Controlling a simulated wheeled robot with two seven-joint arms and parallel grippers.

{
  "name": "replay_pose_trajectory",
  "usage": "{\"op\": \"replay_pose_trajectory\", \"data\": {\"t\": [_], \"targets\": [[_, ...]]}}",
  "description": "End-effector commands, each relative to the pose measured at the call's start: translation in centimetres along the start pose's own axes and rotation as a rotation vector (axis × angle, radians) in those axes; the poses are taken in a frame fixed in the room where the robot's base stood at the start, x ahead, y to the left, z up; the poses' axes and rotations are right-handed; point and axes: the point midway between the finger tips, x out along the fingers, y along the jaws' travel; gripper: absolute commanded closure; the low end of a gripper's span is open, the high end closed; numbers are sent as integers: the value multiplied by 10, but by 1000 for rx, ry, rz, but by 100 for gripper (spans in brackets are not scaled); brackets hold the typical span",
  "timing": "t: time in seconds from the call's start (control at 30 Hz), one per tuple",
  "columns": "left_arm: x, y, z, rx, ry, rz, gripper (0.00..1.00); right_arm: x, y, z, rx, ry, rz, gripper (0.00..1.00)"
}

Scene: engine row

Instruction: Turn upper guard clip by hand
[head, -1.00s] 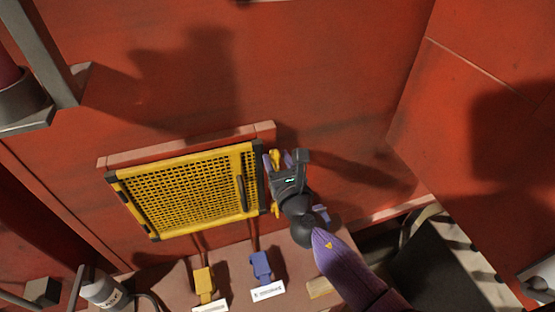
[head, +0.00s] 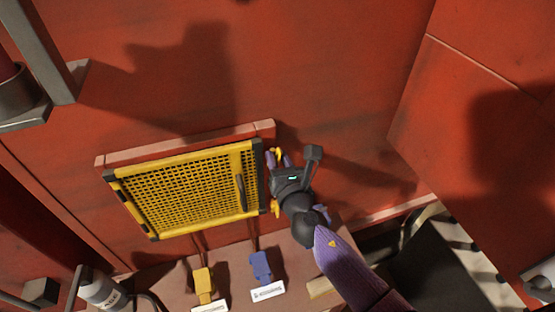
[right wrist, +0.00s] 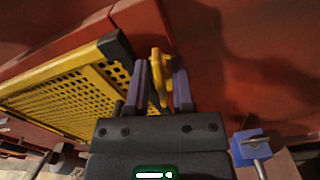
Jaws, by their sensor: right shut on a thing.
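The yellow mesh guard (head: 190,190) is on the red wall in the head view, with black corners and a dark handle (head: 240,192) near its right side. The yellow upper guard clip (head: 279,152) is at the guard's upper right edge. In the right wrist view the clip (right wrist: 156,72) stands between my two purple fingers. My right gripper (right wrist: 161,82) is shut on it; in the head view the gripper (head: 279,160) partly hides the clip. A lower yellow clip (head: 276,208) shows below it, beside the guard's right edge. My left gripper is not in view.
Below the guard, a yellow tagged block (head: 203,283) and a blue tagged block (head: 261,266) are on the ledge. A grey bottle (head: 103,290) is at lower left. A metal bracket (head: 50,60) juts out at upper left. The red wall above the guard is clear.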

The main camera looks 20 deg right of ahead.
Motion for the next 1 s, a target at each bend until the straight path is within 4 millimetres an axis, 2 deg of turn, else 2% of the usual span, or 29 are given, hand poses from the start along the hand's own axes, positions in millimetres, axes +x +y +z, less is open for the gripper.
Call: {"op": "replay_pose_trajectory", "data": {"t": [1.0], "targets": [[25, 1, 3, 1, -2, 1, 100, -1, -5, -6, 961, 5, -4, 100]]}}
